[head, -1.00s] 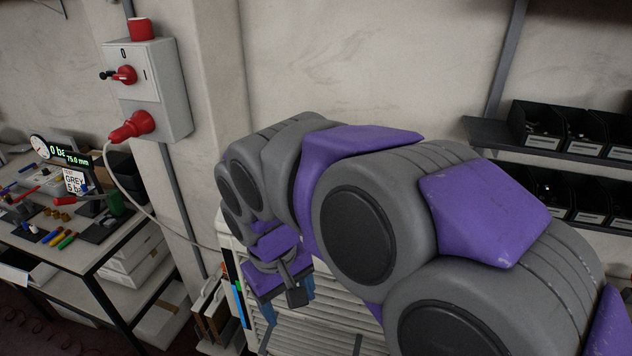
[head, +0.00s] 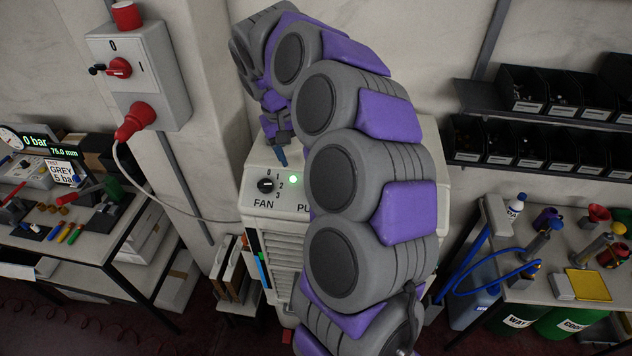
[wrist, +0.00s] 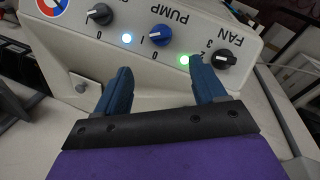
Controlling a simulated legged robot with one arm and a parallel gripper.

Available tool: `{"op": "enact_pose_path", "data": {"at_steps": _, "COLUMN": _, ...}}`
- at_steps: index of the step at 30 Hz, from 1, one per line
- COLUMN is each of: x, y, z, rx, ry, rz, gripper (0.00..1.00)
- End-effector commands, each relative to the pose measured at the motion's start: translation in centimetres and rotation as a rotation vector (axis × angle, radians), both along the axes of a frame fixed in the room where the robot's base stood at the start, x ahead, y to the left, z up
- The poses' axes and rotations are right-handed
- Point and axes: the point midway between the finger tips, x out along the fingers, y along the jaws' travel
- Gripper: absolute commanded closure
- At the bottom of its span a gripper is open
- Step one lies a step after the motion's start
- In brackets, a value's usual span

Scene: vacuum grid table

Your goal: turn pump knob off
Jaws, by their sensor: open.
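The white control panel (head: 255,190) stands against the wall, with the start of the PUMP label showing beside my arm. The pump knob is hidden behind my arm in the head view. In the wrist view the panel appears upside down, and the blue pump knob (wrist: 160,37) sits under the PUMP label, with 0 and 1 marks by it. I cannot tell its exact setting. My gripper (wrist: 163,80) is open, its blue fingers apart and empty. The knob shows beyond and between the fingertips, not touched. In the head view my gripper (head: 281,155) is above the panel.
A black fan knob (wrist: 223,58) and a lit green lamp (wrist: 184,60) are to the right of the pump knob. A wall switch box (head: 140,75) hangs left of the panel.

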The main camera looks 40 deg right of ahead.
Motion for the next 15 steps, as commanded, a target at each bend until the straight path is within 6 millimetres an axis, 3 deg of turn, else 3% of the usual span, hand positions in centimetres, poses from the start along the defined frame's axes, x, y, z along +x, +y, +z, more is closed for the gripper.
{"op": "enact_pose_path", "data": {"at_steps": 15, "x": -1.2, "y": -4.6, "z": -10.5, "rx": 0.020, "ry": 0.006, "rz": 0.002, "gripper": 0.30}}
